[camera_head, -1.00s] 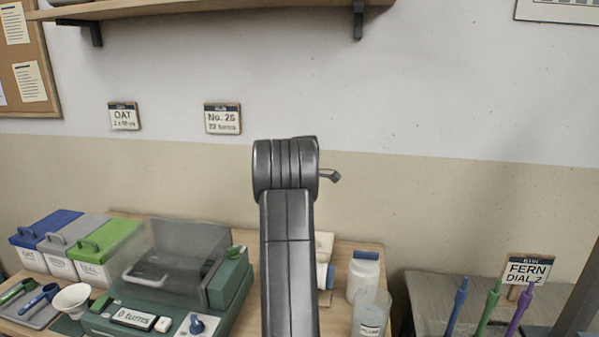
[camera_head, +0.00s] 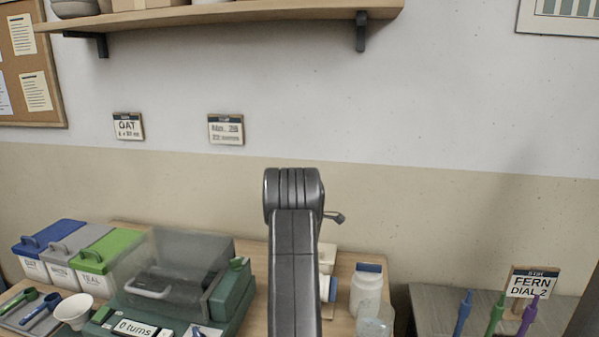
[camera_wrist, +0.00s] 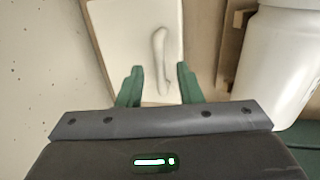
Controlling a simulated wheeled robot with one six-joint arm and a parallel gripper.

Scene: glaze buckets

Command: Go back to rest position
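In the head view my dark arm rises in the middle of the picture and hides part of the table; the gripper itself is not visible there.
On the table stand blue, grey and green lidded bins (camera_head: 108,250), a green machine with a clear cover (camera_head: 180,265), a funnel (camera_head: 74,311) and a white jar (camera_head: 367,290). A side table (camera_head: 430,310) holds coloured tools. A shelf (camera_head: 220,14) hangs above.

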